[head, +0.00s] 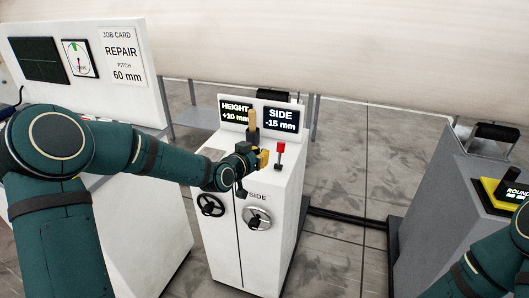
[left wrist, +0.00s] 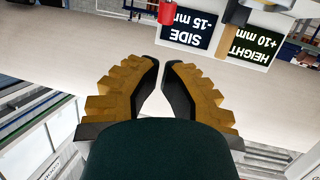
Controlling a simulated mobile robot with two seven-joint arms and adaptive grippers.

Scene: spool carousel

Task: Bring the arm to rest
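My left arm comes in from the left of the head view and reaches to the white control cabinet. My left gripper (head: 262,158) is in front of the cabinet's upper part, near a lever with a tan handle (head: 252,120) and a red-topped lever (head: 280,150). In the left wrist view my left gripper (left wrist: 161,72) has its yellow fingers close together at the tips, with nothing between them. Both levers are apart from the fingertips in that view. My right arm shows at the lower right of the head view; its gripper is out of view.
A white panel with a REPAIR job card (head: 122,55) stands at left, a grey cabinet (head: 450,215) at right. Tiled floor (head: 350,180) lies between.

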